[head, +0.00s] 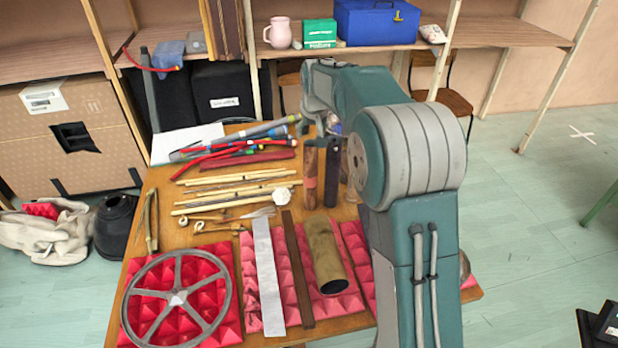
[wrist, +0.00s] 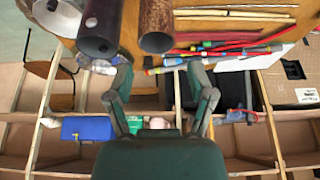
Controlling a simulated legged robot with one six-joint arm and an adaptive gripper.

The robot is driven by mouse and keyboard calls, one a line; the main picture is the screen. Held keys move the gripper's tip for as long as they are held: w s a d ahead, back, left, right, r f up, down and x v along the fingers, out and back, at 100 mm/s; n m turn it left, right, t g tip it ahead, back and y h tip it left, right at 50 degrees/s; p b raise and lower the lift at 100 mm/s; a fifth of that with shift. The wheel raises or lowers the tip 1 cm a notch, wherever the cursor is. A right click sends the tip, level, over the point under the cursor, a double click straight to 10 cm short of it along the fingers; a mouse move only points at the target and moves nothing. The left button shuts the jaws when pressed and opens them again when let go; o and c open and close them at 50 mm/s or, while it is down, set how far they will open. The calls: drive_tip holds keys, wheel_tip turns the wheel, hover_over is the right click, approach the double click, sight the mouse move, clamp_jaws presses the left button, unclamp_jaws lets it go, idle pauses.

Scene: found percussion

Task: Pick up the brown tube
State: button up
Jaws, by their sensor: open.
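A reddish-brown tube (head: 310,178) stands upright near the back of the wooden table, beside a dark tube (head: 332,178). A tan-brown tube (head: 325,252) lies on pink foam nearer the front. My gripper (wrist: 160,72) is open and empty, with its fingers spread below the upright tubes in the wrist picture and apart from them. In the head view my arm hides most of the gripper.
A spoked wheel (head: 178,298), a pale flat bar (head: 267,270) and a dark strip (head: 297,270) rest on pink foam. Several sticks (head: 235,190) and coloured tubes (head: 240,140) lie at the back left. A shelf with a blue box (head: 376,22) stands behind the table (head: 140,245).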

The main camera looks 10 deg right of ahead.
sight(309, 148)
drive_tip(key=x, duration=0.8)
drive_tip(key=shift+f, duration=0.25)
drive_tip(key=shift+d, duration=0.15)
drive_tip(key=c, duration=0.9)
clamp_jaws()
drive_tip(key=shift+r, duration=0.1)
